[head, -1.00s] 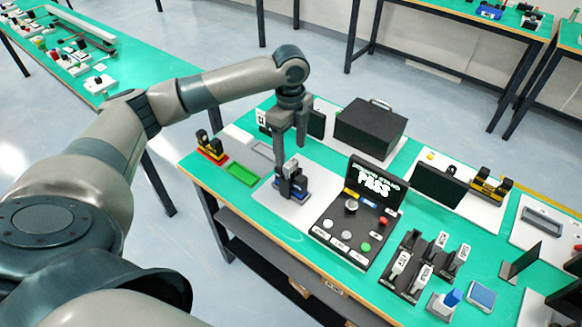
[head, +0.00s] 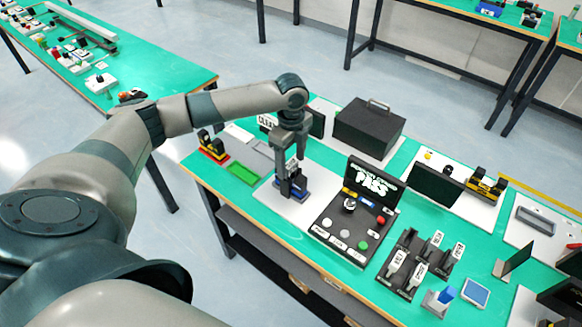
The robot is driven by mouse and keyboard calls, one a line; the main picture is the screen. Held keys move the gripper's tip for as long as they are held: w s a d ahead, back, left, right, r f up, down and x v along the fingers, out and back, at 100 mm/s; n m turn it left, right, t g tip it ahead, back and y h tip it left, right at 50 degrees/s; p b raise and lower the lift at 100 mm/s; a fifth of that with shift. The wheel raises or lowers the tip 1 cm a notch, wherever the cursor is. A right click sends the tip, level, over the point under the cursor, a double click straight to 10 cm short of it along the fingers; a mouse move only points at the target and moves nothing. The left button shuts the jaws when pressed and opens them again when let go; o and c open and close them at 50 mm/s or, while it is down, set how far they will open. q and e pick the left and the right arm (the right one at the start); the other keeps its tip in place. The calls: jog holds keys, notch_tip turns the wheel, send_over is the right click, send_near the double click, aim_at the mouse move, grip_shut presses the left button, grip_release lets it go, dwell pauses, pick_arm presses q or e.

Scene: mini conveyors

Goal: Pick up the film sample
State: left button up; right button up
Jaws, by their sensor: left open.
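My left gripper (head: 291,165) comes down from my arm over the workbench, with its jaws open and fingers pointing down. It is right above and at a small black fixture with a blue base (head: 297,191), which stands on a white plate (head: 275,205). Its fingers partly cover the fixture. I cannot make out the film sample itself; any film in the fixture is too small or hidden behind the fingers. Whether the fingers touch anything there cannot be told. My right gripper is not in view.
A black console with a PASS screen (head: 371,183) stands close to the right of the fixture. A large black box (head: 368,128) is behind it. A green tray (head: 243,173) and a yellow-black fixture on a red base (head: 212,149) are to the left. Labelled black holders (head: 408,265) stand front right.

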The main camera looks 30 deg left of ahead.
pick_arm(q)
jog(key=shift+f, duration=0.75)
jog(key=shift+c, duration=0.6)
jog(key=c, duration=1)
